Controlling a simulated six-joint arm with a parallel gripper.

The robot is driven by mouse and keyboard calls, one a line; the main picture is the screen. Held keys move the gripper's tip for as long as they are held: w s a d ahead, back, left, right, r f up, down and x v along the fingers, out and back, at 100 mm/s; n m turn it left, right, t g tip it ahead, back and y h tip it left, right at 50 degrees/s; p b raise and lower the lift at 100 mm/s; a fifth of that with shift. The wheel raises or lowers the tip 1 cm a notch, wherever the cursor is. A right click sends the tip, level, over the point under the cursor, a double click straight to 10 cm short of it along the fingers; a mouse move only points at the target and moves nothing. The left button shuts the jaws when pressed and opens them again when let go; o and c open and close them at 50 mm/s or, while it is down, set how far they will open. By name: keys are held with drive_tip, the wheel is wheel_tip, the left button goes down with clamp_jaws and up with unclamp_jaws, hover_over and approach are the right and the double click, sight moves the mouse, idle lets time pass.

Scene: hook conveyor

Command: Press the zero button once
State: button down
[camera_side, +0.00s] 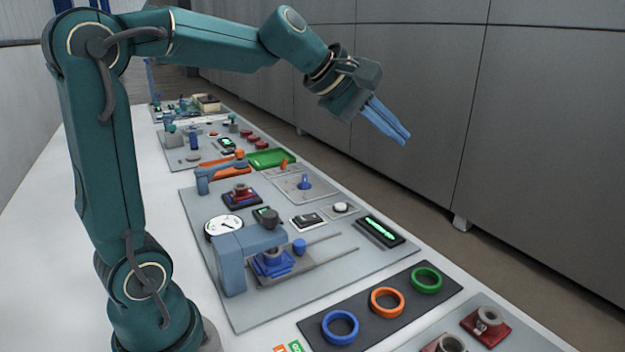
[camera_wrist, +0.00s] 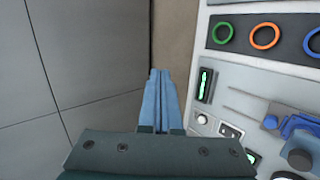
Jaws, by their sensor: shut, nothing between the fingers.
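A round white button (camera_side: 341,207) sits on a small light plate on the grey panel; it also shows in the wrist view (camera_wrist: 202,119). I see no readable label on it, so I cannot tell for sure that it is the zero button. A black display with a green glow (camera_side: 380,230) lies beside it, also in the wrist view (camera_wrist: 204,85). My gripper (camera_side: 404,138) has blue fingers that are shut and empty. It is raised well above the bench, out past its far edge. In the wrist view the fingers (camera_wrist: 160,72) point left of the button, apart from it.
A small rocker-like switch (camera_side: 307,219) lies left of the button. A round dial (camera_side: 223,225) and a blue vise-like fixture (camera_side: 272,262) stand nearer my base. Blue, orange and green rings (camera_side: 387,301) lie on a dark mat. Grey cabinets (camera_side: 410,75) stand beyond the bench.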

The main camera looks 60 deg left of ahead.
drive_tip(key=w+a+f+n+y, duration=0.1)
drive_tip(key=w+a+f+n, duration=0.2)
drive_tip(key=w+a+n, duration=0.45)
drive_tip(key=n+y, duration=0.2)
drive_tip(key=n, duration=0.2)
hover_over(337, 206)
wheel_tip(337, 206, down, 12)
drive_tip(key=shift+s+r+g, duration=0.1)
drive_tip(key=shift+r+g, duration=0.05)
drive_tip(key=shift+g, duration=0.25)
drive_tip(key=shift+f, duration=4.4)
drive_tip(key=shift+f, duration=0.1)
drive_tip(key=shift+f, duration=0.3)
